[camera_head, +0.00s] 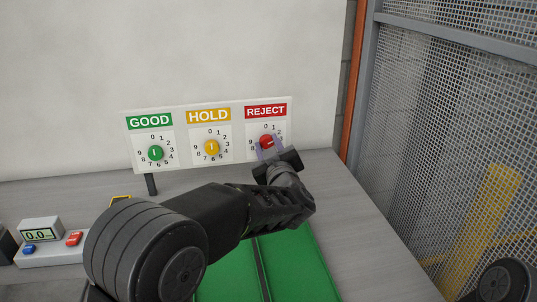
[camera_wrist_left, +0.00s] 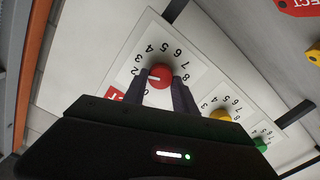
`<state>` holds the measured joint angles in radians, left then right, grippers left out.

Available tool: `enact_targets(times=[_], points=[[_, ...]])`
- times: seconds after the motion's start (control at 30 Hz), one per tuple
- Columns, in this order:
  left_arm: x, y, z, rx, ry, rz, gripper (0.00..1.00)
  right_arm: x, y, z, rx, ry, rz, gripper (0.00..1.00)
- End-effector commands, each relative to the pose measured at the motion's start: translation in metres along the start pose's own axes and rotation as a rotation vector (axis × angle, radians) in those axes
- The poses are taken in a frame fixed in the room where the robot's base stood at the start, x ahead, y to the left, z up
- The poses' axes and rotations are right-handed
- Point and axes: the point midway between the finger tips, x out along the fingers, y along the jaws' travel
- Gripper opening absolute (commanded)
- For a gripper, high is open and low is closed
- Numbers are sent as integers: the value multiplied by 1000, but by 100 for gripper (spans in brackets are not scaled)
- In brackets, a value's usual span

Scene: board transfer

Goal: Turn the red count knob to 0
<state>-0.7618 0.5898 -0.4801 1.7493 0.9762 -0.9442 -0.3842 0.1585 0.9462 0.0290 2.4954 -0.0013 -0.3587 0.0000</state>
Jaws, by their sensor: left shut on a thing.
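The red knob (camera_head: 266,141) is on the REJECT dial at the right end of a white board (camera_head: 183,113). My left gripper (camera_head: 268,152) is at this knob, in front of the board. In the left wrist view, the gripper's two fingers (camera_wrist_left: 161,77) are shut on the red knob (camera_wrist_left: 160,74), one on each side. The knob's white mark points left in that view, toward the 1 to 2 side of the dial; the exact number is hard to tell. Some digits are hidden behind the fingers. My right gripper is not in view.
A yellow knob (camera_head: 212,148) under HOLD and a green knob (camera_head: 155,153) under GOOD sit left on the same board. A display box (camera_head: 40,231) with buttons stands at the left. Green mats (camera_head: 290,262) lie on the grey table (camera_head: 358,240). Mesh fencing (camera_head: 450,120) is at the right.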

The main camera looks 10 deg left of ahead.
Motion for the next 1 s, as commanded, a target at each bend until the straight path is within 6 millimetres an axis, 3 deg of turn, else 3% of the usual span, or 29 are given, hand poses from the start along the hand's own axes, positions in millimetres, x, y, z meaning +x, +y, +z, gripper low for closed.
enact_targets(times=[0.1,1.0], points=[[0,-3,4,-116,2,-1,0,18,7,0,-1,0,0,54],[1,-6,5,-951,2,-1,0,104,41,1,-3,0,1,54]])
